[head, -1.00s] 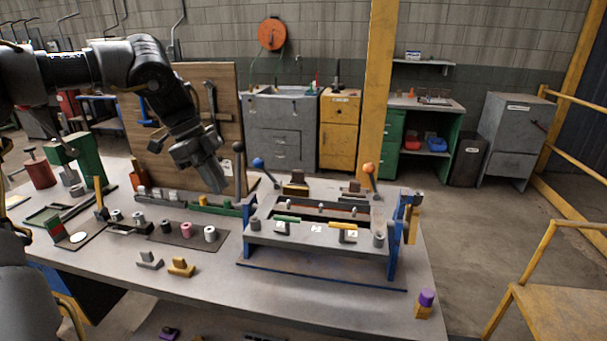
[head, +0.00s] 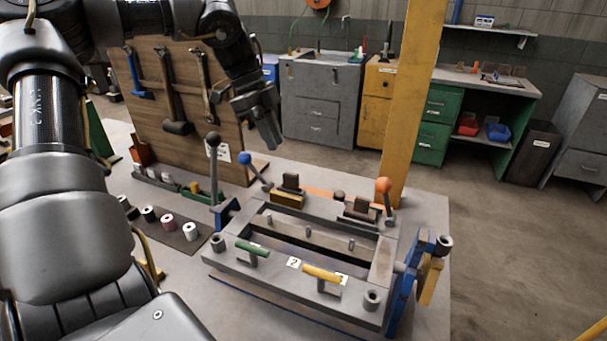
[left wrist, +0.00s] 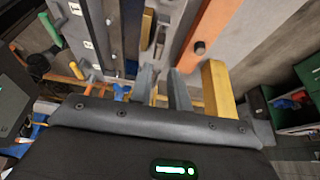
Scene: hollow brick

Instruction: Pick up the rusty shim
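A flat orange-brown strip (head: 320,196), which looks like the rusty shim, lies at the back of the grey fixture, partly hidden by blocks. In the left wrist view a rust-orange strip (left wrist: 212,25) with a dark round spot lies beyond the fingers; it seems to be the same piece. My left gripper (head: 270,135) is above and behind the fixture, left of the strip, with its fingers pointing down. In the left wrist view its two fingers (left wrist: 162,85) stand apart with nothing between them. My right gripper is not in view.
The grey fixture (head: 225,263) has levers with a blue knob (head: 244,159) and an orange knob (head: 383,185). A yellow post (head: 413,95) rises behind. A wooden tool board (head: 150,120) stands at the left. Several spools sit on a dark mat (head: 177,242).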

